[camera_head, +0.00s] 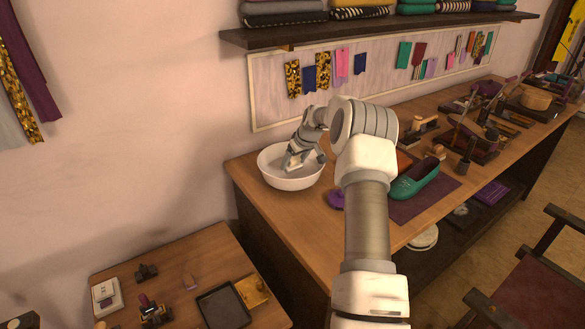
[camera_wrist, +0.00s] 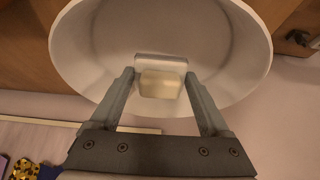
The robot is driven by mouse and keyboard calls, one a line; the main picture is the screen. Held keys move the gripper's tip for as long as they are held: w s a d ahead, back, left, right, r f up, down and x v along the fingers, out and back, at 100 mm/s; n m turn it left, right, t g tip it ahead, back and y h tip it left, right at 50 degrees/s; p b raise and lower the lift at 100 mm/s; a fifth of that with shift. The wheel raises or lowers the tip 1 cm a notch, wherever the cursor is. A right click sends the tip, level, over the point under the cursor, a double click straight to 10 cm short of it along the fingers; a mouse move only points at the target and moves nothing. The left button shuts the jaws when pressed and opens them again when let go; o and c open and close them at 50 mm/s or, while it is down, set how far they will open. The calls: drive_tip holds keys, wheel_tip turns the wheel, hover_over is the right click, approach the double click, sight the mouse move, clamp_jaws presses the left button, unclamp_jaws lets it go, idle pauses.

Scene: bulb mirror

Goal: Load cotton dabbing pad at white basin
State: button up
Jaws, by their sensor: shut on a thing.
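The white basin (camera_head: 289,183) stands on the near left end of the long workbench, by the wall. My gripper (camera_head: 290,163) reaches down inside it. In the wrist view, the basin's pale inner wall (camera_wrist: 95,40) surrounds the fingertips. My gripper (camera_wrist: 161,82) is shut on a cream, block-shaped cotton dabbing pad (camera_wrist: 161,85), seen between the fingers. A grey strip shows directly behind the pad. I cannot tell whether the pad touches the basin floor. In the head view, the pad is mostly hidden by the gripper and too small to make out.
A purple pad (camera_head: 336,199) lies right of the basin. A green shoe (camera_head: 415,180) sits on a dark mat further right. Tools crowd the bench beyond. A lower side table (camera_head: 180,258) holds a dark tray (camera_head: 224,307). A swatch board and shelf (camera_head: 380,28) are above the bench.

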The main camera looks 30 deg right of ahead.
drive_tip(key=shift+r+p, duration=1.9)
drive_tip(key=shift+r, duration=2.35)
drive_tip(key=shift+r+p, duration=1.05)
drive_tip(key=shift+r, duration=0.95)
